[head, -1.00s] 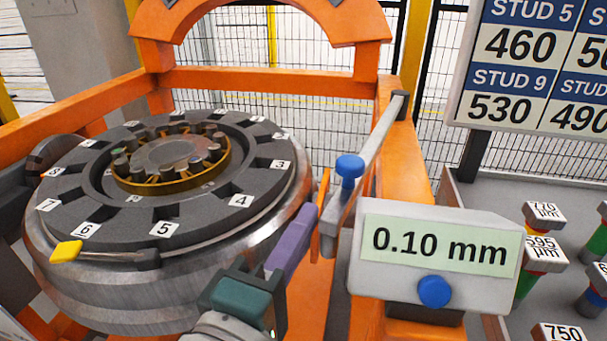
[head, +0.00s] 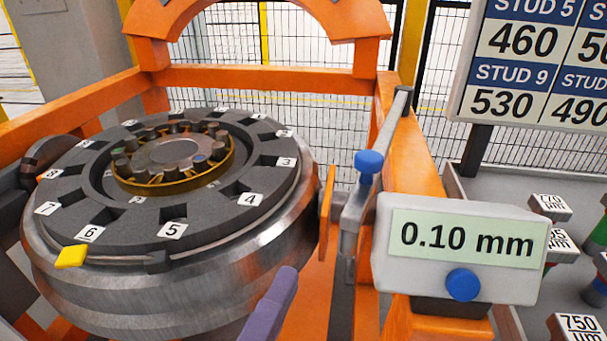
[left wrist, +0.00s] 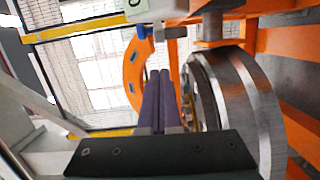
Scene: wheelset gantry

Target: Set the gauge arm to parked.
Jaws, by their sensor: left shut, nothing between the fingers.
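The gauge arm (head: 387,128) is a grey bar with a blue knob (head: 368,163), beside the wheel on the orange frame. It slants up and back, away from me. Next to it a grey gauge box (head: 388,270) reads 0.10 mm and has a blue button (head: 462,284) on its front. My left gripper (head: 284,280), with purple fingers, is shut and empty, below and left of the knob and apart from the arm. In the left wrist view the closed fingers (left wrist: 159,75) point toward the orange arch, with the blue knob (left wrist: 142,33) beyond them. My right gripper is not in view.
The metal wheel (head: 190,290) carries a dark numbered ring (head: 205,218) with a yellow pointer (head: 71,256). Orange rails (head: 270,79) and an arch (head: 155,40) stand behind. A stud board (head: 515,75) and labelled blocks (head: 549,205) are at the right.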

